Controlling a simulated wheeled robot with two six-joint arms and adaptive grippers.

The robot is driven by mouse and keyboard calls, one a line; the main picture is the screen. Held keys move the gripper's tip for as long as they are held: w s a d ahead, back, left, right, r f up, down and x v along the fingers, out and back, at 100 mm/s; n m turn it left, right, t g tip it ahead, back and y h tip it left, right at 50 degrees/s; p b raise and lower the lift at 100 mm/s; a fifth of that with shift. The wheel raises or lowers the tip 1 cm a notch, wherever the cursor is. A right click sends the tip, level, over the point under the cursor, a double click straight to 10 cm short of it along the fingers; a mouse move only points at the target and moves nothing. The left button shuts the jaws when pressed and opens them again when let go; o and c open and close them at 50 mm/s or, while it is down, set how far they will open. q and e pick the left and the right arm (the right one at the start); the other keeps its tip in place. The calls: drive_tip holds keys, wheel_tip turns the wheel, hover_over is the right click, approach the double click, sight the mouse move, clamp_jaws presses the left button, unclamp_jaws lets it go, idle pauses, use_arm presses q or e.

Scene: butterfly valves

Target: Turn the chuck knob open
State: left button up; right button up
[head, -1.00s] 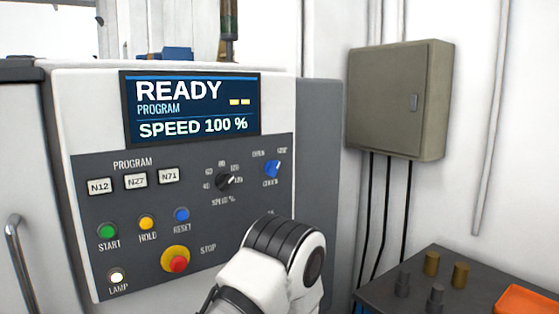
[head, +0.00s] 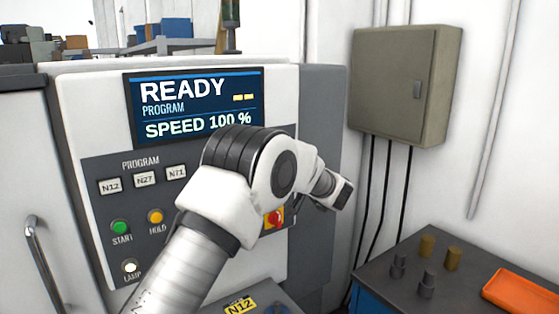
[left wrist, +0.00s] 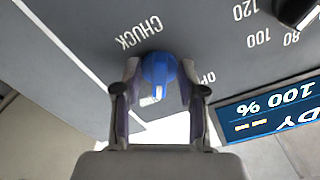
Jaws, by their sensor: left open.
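The chuck knob (left wrist: 158,68) is blue and sits on the grey control panel below the CHUCK lettering in the left wrist view. My left gripper (left wrist: 160,90) is open, with one finger on each side of the knob. The fingertips are close to the knob's sides; I cannot tell whether they touch it. Part of an "OP" label shows beside the right finger. In the head view my left arm covers the knob, and the left fingers are not clearly seen. My right gripper is not in view.
The READY screen (head: 195,105) is above the panel. The START (head: 120,227) and HOLD (head: 155,217) buttons are left of my arm. A red switch (head: 273,218) shows just below it. A grey wall box (head: 400,85) and a table with an orange tray (head: 522,295) are at right.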

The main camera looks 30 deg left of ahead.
use_arm(q)
clamp_jaws()
drive_tip(key=shift+f+n, duration=0.1)
drive_tip(key=shift+n, duration=0.2)
drive_tip(key=shift+w+d+n+b, duration=0.15)
drive_tip(key=shift+n+b, duration=1.45)
drive_tip(key=shift+n, duration=1.2)
drive_tip(key=shift+w+n+b, duration=0.1)
drive_tip(key=shift+n+b, duration=1.45)
drive_tip(key=shift+n, duration=1.55)
